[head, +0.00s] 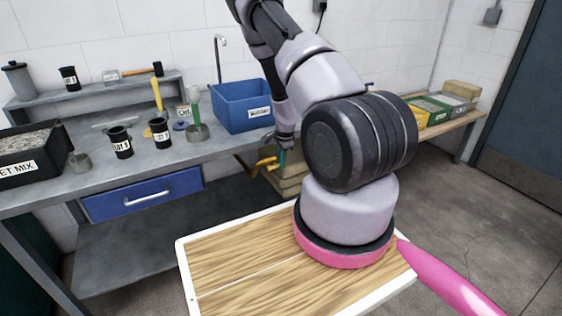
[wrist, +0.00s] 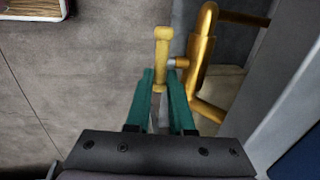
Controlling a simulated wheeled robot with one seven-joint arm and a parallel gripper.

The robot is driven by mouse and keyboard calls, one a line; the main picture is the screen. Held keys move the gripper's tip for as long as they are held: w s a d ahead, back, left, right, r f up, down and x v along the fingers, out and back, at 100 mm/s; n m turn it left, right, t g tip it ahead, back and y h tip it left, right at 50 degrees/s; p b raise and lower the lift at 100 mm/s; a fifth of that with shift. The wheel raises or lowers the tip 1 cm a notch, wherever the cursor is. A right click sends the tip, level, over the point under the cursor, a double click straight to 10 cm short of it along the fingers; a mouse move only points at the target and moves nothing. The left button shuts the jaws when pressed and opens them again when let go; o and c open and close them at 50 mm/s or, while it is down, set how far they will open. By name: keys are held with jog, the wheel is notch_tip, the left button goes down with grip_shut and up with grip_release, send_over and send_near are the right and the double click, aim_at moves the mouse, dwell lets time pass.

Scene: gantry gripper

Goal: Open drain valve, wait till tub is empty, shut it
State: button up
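The blue tub (head: 240,105) with a white label stands on the grey bench; its inside is mostly hidden, so I cannot tell its water level. Below the bench edge is a brass drain pipe (head: 262,163). It also shows in the wrist view (wrist: 205,55), with a short grey stem leading to a pale yellow bar handle (wrist: 162,48). The handle lies roughly parallel to the upright pipe in that view. My gripper (wrist: 161,76) has its teal fingers on both sides of the handle's lower end, with no clear gap. It appears small in the head view (head: 283,157).
The bench (head: 180,155) carries black cups, a tray of grey mix and tools. A blue drawer (head: 142,194) is under it. Stacked pale blocks (head: 290,184) sit below near the pipe. Another bench with trays (head: 430,108) stands at right. Floor at right is clear.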

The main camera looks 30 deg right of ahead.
jog(key=shift+d, duration=0.15)
grip_shut()
jog(key=y, duration=0.2)
jog(key=shift+d+f+y, duration=0.2)
jog(key=shift+d+y, duration=0.1)
jog(key=shift+d, duration=0.1)
jog(key=y, duration=0.2)
jog(key=f+y, duration=0.1)
jog(key=y, duration=0.1)
jog(key=m+y, duration=0.1)
jog(key=y, duration=0.1)
jog(key=shift+d+f, duration=0.35)
jog(key=y, duration=0.2)
jog(key=f+y, duration=0.1)
jog(key=y, duration=0.1)
jog(key=shift+f+m+y, duration=0.2)
jog(key=shift+m+y, duration=0.1)
jog(key=shift+a+f+m+t+y, duration=0.2)
jog(key=shift+f+y, duration=0.1)
jog(key=shift+y, duration=0.8)
jog(key=shift+a+f+m+t+y, duration=0.15)
jog(key=shift+f+y, duration=0.1)
jog(key=shift+y, duration=0.85)
jog(key=shift+a, duration=0.1)
jog(key=o, duration=0.5)
grip_release()
